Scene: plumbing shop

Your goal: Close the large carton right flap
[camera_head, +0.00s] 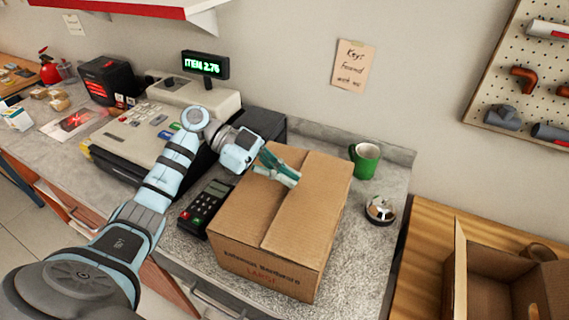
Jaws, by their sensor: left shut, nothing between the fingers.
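The large carton (275,267) stands on the grey counter, with "LARGE" printed in red on its front. Its right flap (312,207) and left flap (245,210) both appear to lie nearly flat across the top, meeting along a seam. I cannot tell whether the right flap is fully down. My left gripper (292,180) is shut and empty over the back part of the top, near the seam. Its fingers point right; whether they touch the cardboard is unclear. My right gripper is not in view.
A card terminal (206,207) and a cash register (150,130) stand left of the carton. A green mug (365,160) and a service bell (380,208) stand on its right. An open carton (490,285) is on the wooden surface at lower right.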

